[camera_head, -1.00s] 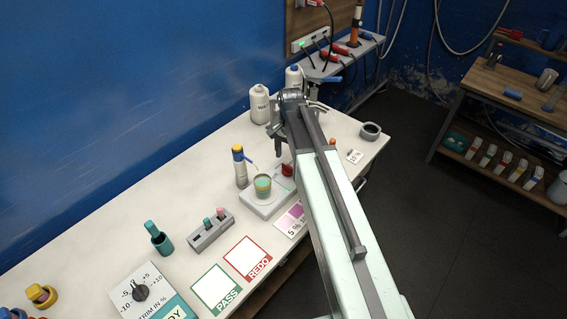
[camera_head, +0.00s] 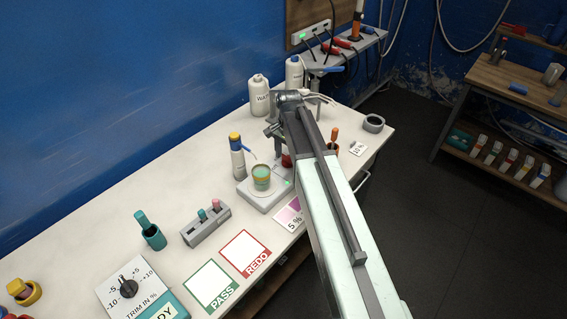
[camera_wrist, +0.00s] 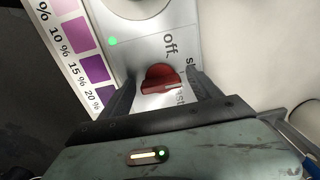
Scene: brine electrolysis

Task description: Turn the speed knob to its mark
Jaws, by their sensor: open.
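The red speed knob (camera_wrist: 160,78) sits on the light grey face of the stirrer unit (camera_wrist: 128,58), with "off" printed beside it and other lettering partly hidden. My gripper (camera_wrist: 161,84) is open, with one dark finger on each side of the knob in the wrist view. I cannot tell whether either finger touches it. In the head view the knob (camera_head: 287,160) shows partly behind my arm on the grey unit (camera_head: 262,198), which bears a cup of green liquid (camera_head: 261,178). My gripper's fingers are mostly hidden there. A green light glows on the unit.
White bottles (camera_head: 259,96) stand at the back. A grey rack (camera_head: 206,224) and the PASS and REDO cards (camera_head: 244,252) are nearer.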

